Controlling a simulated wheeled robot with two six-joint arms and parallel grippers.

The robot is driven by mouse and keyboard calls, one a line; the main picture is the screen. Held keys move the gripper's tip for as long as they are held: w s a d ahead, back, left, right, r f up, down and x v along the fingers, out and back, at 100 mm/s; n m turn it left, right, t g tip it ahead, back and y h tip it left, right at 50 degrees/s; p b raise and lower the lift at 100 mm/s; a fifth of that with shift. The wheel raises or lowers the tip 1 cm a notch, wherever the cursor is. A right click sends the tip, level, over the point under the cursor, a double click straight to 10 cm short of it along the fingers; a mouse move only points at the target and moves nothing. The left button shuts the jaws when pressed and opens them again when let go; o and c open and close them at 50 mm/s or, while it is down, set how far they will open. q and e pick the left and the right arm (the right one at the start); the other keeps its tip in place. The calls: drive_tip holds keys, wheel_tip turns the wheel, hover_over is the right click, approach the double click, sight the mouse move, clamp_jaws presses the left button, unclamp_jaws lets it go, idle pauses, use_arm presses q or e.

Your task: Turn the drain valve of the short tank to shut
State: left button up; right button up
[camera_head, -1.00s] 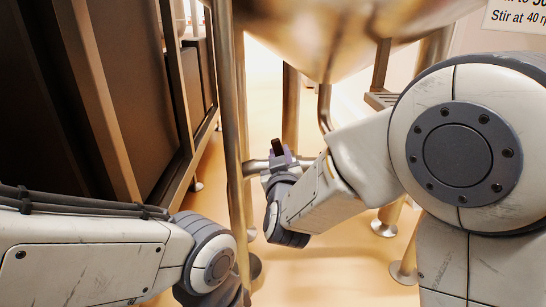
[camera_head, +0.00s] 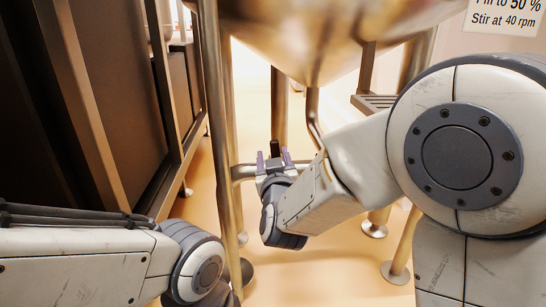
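The metal tank's rounded underside (camera_head: 310,40) hangs at the top middle. A bent drain pipe (camera_head: 243,173) runs low beneath it, partly hidden by my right gripper. A dark upright valve handle (camera_head: 275,148) stands at the pipe. My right gripper (camera_head: 274,159) is at the pipe, its two purplish fingertips apart, one on each side of the handle as seen from here. Whether they touch the handle I cannot tell. My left arm comes in at the lower left; its gripper is not visible.
A metal tank leg (camera_head: 220,130) stands upright just left of the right gripper. A dark framed cabinet (camera_head: 100,120) fills the left side. A sign (camera_head: 507,16) at the top right reads "50 %" and "Stir at 40 rpm". More legs with round feet (camera_head: 396,272) stand at right.

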idle(0.3)
drive_tip(key=s+b, duration=0.5)
drive_tip(key=s, duration=0.5)
drive_tip(key=shift+s, duration=0.2)
drive_tip(key=shift+f, duration=0.1)
idle(0.3)
